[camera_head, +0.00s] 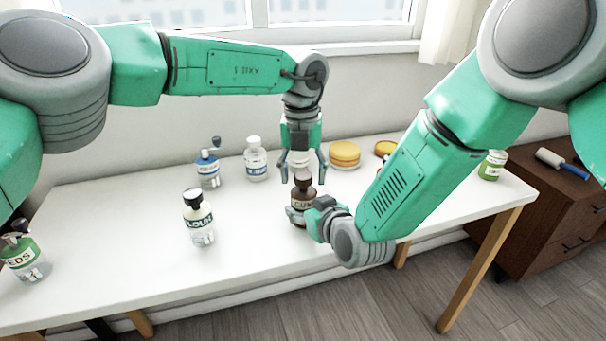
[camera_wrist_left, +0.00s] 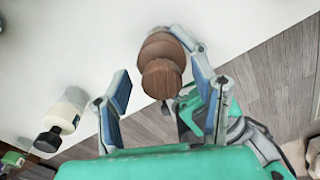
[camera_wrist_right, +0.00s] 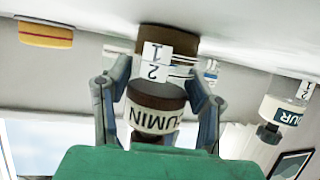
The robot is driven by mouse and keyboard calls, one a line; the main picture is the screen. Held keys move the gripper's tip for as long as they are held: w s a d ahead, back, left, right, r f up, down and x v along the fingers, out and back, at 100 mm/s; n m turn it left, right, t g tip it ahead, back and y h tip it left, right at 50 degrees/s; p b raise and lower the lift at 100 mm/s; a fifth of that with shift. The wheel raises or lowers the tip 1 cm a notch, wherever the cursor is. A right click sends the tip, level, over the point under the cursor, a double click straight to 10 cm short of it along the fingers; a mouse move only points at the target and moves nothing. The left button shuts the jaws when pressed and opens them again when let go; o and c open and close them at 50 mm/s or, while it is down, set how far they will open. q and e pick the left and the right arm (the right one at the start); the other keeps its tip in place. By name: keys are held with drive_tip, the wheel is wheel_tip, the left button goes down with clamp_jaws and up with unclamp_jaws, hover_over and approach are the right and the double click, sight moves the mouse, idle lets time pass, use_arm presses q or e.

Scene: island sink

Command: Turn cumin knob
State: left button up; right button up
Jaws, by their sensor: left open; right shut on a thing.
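The cumin bottle (camera_head: 303,205) is dark brown and stands upright near the table's front edge, its label partly covered. Its round brown knob (camera_head: 303,182) is on top and shows from above in the left wrist view (camera_wrist_left: 162,78). My right gripper (camera_head: 306,214) is shut around the bottle's body from the front right. In the right wrist view the bottle's CUMIN label (camera_wrist_right: 152,116) appears upside down between the fingers. My left gripper (camera_head: 303,177) points down over the knob, open, with a finger on either side; I cannot tell whether either touches it.
The white table (camera_head: 120,225) also holds a black-capped bottle (camera_head: 199,222), two blue-labelled bottles (camera_head: 208,170) (camera_head: 256,160), a green-labelled bottle (camera_head: 25,260) and a yellow round stack (camera_head: 344,153). A green jar (camera_head: 491,166) stands at the right. A brown cabinet (camera_head: 535,215) is beyond.

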sight(301, 173)
use_arm(q)
drive_tip(key=c, duration=1.2)
drive_tip(key=shift+o, duration=0.2)
drive_tip(key=m, duration=0.5)
drive_tip(key=shift+m, duration=0.3)
drive_tip(key=o, duration=1.2)
drive_tip(key=shift+c, duration=0.2)
wheel_tip(301, 173, up, 12)
drive_tip(key=shift+a, duration=0.2)
drive_tip(key=shift+w+f, duration=0.1)
